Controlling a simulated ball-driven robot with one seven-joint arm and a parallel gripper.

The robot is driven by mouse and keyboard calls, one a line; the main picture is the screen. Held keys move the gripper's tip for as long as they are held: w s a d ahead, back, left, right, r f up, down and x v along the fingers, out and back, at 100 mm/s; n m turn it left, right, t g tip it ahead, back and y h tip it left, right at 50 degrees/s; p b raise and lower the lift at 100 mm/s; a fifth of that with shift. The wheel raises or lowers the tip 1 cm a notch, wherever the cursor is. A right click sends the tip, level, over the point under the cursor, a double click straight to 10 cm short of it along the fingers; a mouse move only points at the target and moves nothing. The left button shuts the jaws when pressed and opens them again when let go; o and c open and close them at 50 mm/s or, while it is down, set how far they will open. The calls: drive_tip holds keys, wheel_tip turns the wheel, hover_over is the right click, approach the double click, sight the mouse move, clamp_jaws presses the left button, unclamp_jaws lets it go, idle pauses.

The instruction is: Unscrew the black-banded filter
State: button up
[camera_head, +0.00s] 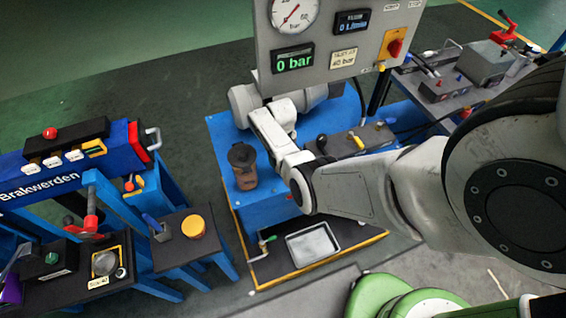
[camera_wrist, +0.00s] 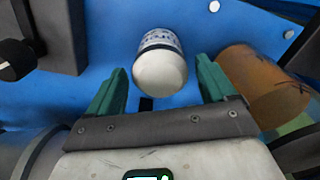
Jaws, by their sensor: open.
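A filter (camera_wrist: 161,69) with a white rounded end shows in the upper middle of the wrist view. My gripper (camera_wrist: 160,76) has green fingers, spread wide, one on each side of the filter's near end. Gaps show between both fingers and the filter, and nothing is held. In the head view I cannot make out the filter or the fingertips; my arm and the gauge panel (camera_head: 340,22) cover that area.
A brown cylinder (camera_wrist: 262,85) lies right of the right finger; a brown dark-topped container (camera_head: 243,170) stands on the blue bench (camera_head: 222,130). A black knob (camera_wrist: 14,62) is at far left. A metal tray (camera_head: 312,245) sits in front. The panel reads 0 bar.

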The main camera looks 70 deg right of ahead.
drive_tip(key=m, duration=0.5)
drive_tip(key=shift+m, duration=0.4)
drive_tip(key=m, duration=0.5)
drive_tip(key=shift+b, duration=0.3)
drive_tip(key=shift+c, duration=0.4)
drive_tip(key=c, duration=0.9)
drive_tip(key=shift+c, duration=1)
drive_tip(key=shift+r, duration=0.1)
